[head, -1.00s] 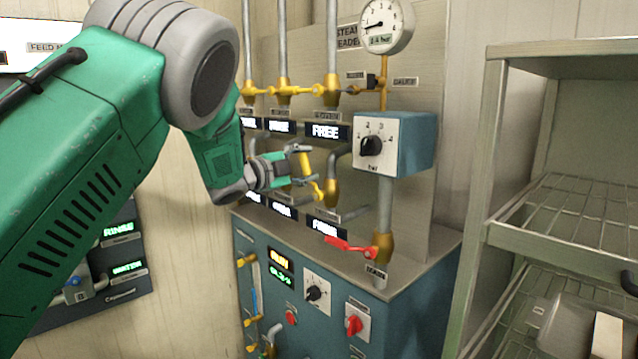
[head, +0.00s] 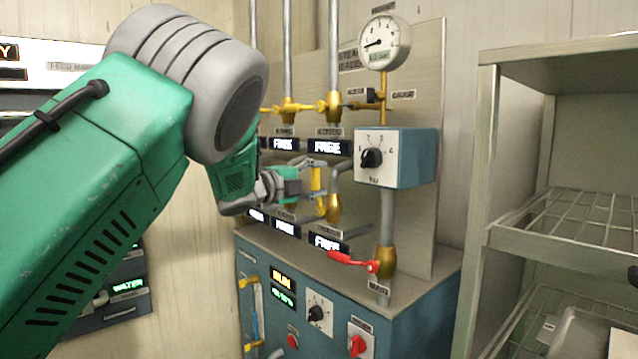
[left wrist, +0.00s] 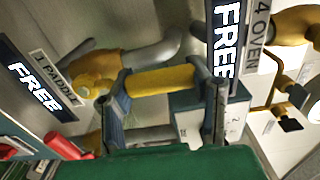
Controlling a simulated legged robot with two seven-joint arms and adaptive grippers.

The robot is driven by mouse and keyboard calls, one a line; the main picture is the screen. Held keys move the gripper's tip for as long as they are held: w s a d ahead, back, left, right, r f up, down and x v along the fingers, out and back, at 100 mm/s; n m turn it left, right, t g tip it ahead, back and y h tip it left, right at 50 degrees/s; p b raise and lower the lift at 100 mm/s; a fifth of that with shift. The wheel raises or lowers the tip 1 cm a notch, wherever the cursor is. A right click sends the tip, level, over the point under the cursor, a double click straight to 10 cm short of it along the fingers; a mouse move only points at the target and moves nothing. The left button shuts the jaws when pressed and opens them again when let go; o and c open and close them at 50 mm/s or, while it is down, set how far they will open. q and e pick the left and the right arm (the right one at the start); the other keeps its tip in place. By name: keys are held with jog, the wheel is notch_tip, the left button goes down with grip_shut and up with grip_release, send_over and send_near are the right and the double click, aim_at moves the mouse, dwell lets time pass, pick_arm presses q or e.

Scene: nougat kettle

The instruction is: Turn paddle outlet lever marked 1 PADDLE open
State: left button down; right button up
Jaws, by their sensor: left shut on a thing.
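The yellow paddle outlet lever (head: 316,180) sits on a brass valve (head: 333,208) on the panel. It stands nearly upright in the head view. In the left wrist view its yellow handle (left wrist: 160,80) runs across between my fingers, beside the tag "1 PADDLE" (left wrist: 52,78). My left gripper (head: 308,181) is shut on the lever, and its fingers (left wrist: 167,95) also show in the left wrist view. My gripper hides part of the lever in the head view. My right gripper is not in view.
A blue box with a black knob (head: 371,158) is close to the right of the gripper. A red lever (head: 352,261) sits below on the drain pipe. Displays reading FREE (head: 327,147) line the panel. A wire shelf rack (head: 560,215) stands at the right.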

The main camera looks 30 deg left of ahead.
pick_arm(q)
jog(key=shift+f, duration=0.35)
jog(key=c, duration=0.8)
grip_release()
jog(key=shift+s, duration=0.1)
jog(key=shift+o, duration=0.2)
jog(key=shift+s+r, duration=0.1)
jog(key=shift+r, duration=0.1)
jog(key=shift+s+a, duration=0.1)
jog(key=shift+s, duration=0.2)
jog(key=v, duration=1.1)
jog(key=shift+s, duration=0.1)
